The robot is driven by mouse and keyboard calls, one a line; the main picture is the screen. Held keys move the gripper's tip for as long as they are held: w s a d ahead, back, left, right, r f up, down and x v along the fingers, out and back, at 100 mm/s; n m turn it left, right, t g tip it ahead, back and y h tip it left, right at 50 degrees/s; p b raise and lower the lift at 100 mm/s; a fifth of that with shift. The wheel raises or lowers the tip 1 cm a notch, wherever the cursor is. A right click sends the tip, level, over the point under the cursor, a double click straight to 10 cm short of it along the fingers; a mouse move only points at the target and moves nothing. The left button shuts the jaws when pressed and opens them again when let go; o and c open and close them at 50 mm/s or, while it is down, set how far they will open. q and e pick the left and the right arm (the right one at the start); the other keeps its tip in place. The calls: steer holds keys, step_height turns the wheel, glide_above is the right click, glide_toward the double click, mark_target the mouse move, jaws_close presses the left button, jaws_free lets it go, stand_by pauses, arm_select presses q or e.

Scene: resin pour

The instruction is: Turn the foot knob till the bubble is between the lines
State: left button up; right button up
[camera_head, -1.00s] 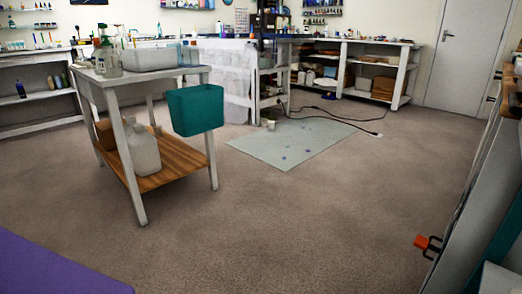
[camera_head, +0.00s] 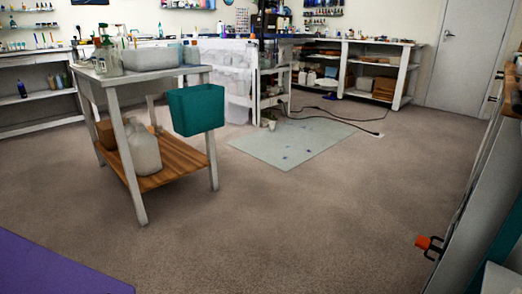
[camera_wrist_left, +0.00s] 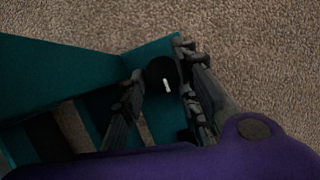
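In the left wrist view, a black round knob (camera_wrist_left: 158,72) with a short white mark sits by a teal frame (camera_wrist_left: 60,75). The two dark fingers of my left gripper (camera_wrist_left: 157,65) stand apart, one on each side of the knob. I cannot tell whether they touch it. A purple surface (camera_wrist_left: 200,160) with a dark disc crosses the bottom of this view. A purple surface also shows at the lower left of the head view (camera_head: 50,270). No bubble or lines can be made out. My right gripper is not identifiable in either view.
A white cart (camera_head: 140,205) with a teal bin (camera_head: 196,109) stands at left. A pale mat (camera_head: 295,145) and a cable lie on the floor. Orange-and-black hardware (camera_head: 428,244) shows at lower right by a white bench side. The middle carpet is clear.

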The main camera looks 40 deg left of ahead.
arm_select(q)
steer(key=shift+o, duration=1.1)
steer(key=shift+w+d+r, duration=0.15)
steer(key=shift+d+r, duration=0.05)
steer(key=shift+d, duration=0.35)
steer(key=shift+a, duration=0.3)
